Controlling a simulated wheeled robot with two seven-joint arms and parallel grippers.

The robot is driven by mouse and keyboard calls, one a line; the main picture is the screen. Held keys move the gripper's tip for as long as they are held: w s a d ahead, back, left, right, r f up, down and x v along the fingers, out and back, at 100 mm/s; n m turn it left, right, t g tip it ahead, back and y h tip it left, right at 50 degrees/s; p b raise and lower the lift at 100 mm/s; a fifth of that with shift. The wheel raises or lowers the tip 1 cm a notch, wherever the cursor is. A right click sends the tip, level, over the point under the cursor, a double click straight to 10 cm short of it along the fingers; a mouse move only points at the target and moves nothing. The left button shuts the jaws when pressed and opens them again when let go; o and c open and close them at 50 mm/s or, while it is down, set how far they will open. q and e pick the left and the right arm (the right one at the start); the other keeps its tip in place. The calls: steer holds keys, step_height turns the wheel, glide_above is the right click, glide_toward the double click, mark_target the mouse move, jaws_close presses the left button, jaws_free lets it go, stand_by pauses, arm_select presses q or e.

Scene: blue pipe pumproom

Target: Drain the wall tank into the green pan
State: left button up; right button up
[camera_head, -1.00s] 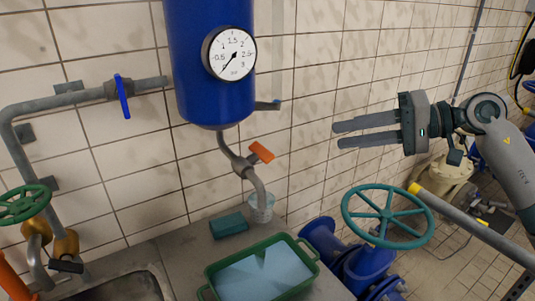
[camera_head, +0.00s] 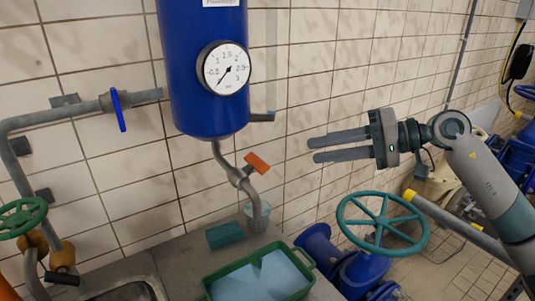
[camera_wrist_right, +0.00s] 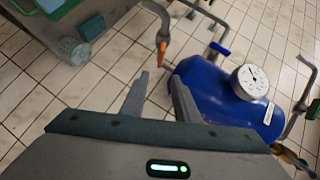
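The blue wall tank (camera_head: 205,75) hangs on the tiled wall with a round gauge (camera_head: 226,68) on its front. A grey drain pipe (camera_head: 225,160) curves down from its bottom, with an orange valve handle (camera_head: 256,164) set slanted on it. The pipe's end reaches a clear cup (camera_head: 254,214) on the counter. The green pan (camera_head: 215,276) sits in front, with pale blue inside; its near part is cut off. My right gripper (camera_head: 311,150) is open and empty, right of the orange handle and apart from it. The handle also shows in the right wrist view (camera_wrist_right: 163,47), beyond the fingers.
A teal sponge (camera_head: 224,235) lies left of the cup. A blue-handled valve (camera_head: 118,110) is on the left pipe. A teal handwheel (camera_head: 382,222) on blue piping stands below my right arm. A green handwheel (camera_head: 20,217) and a sink edge are at lower left.

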mark_target(256, 163)
steer(key=p+x, duration=0.6)
steer(key=x, duration=0.7)
steer(key=shift+a, duration=0.2)
steer(key=shift+w+f, duration=0.15)
jaws_close()
